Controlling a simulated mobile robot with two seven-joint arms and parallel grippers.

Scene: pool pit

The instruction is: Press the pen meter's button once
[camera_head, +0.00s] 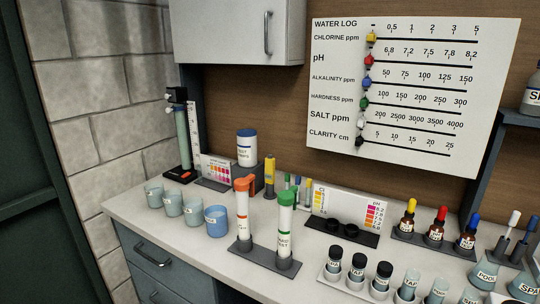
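A slim yellow upright device (269,174), which looks like the pen meter, stands toward the back of the counter in a small dark base. Its button is too small to make out. In front of it, two white tubes with an orange cap (242,212) and a green cap (285,226) stand upright in a grey holder (264,257). Neither of my grippers is in view.
The pale counter (150,213) also holds several cups, including a blue one (217,220), a blue-lidded white jar (246,147), a colour chart (347,207), dropper bottles (436,226) and black-capped vials (357,268). A water log board (405,90) hangs behind.

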